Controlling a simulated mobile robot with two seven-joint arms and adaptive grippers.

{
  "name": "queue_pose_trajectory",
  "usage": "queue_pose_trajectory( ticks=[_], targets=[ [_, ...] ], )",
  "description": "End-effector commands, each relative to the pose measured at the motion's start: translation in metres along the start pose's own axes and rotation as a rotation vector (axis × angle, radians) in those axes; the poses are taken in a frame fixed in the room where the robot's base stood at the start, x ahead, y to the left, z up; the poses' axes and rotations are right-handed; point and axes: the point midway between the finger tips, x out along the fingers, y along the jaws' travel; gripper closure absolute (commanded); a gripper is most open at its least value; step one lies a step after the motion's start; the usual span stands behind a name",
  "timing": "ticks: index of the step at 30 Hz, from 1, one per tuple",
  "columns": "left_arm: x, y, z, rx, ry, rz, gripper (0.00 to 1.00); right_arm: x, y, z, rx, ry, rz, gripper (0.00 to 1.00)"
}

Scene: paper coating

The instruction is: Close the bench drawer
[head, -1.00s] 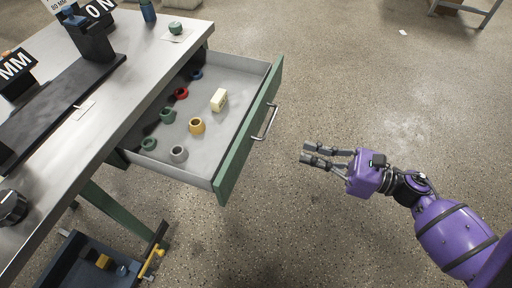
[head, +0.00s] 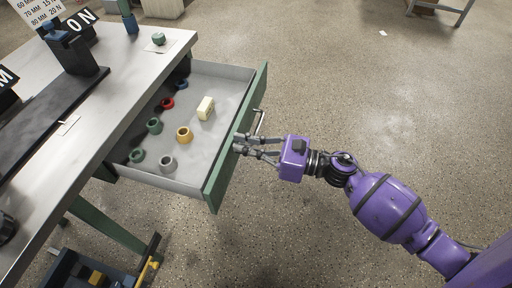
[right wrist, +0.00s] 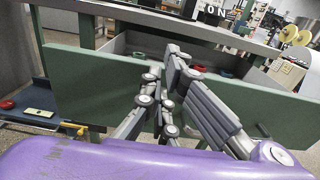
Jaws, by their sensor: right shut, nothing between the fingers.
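The bench drawer (head: 222,178) stands pulled out from the bench, with its grey tray exposed and its green front facing right. Its metal handle (head: 260,122) is on the outer face. My right gripper (head: 239,144) is at the drawer front, just nearer than the handle, with its fingers shut and empty. In the right wrist view the fingers (right wrist: 176,62) overlap the green front panel (right wrist: 90,88); whether they touch it I cannot tell. My left gripper is not in view.
The drawer holds several coloured rings, such as a yellow one (head: 184,134), and a cream block (head: 205,107). The metal bench top (head: 118,98) carries a dark fixture. A dark bin (head: 68,268) is below.

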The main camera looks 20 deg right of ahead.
Motion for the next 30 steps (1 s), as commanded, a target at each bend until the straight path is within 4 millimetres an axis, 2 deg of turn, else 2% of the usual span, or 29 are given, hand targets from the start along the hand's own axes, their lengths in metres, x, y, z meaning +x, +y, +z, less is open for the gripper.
queue_pose_trajectory(
  ticks=[12,17,23,30],
  targets=[
    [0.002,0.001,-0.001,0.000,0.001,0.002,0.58,0.002,0.000,0.000,0.001,0.000,0.000,1.00],
    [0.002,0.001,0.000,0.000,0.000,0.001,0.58,0.013,0.000,0.001,0.000,-0.002,0.001,1.00],
    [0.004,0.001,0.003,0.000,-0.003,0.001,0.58,0.048,0.000,0.001,-0.001,-0.005,0.002,1.00],
    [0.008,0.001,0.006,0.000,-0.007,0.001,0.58,0.112,0.000,0.001,0.000,-0.004,0.003,1.00]
  ],
)
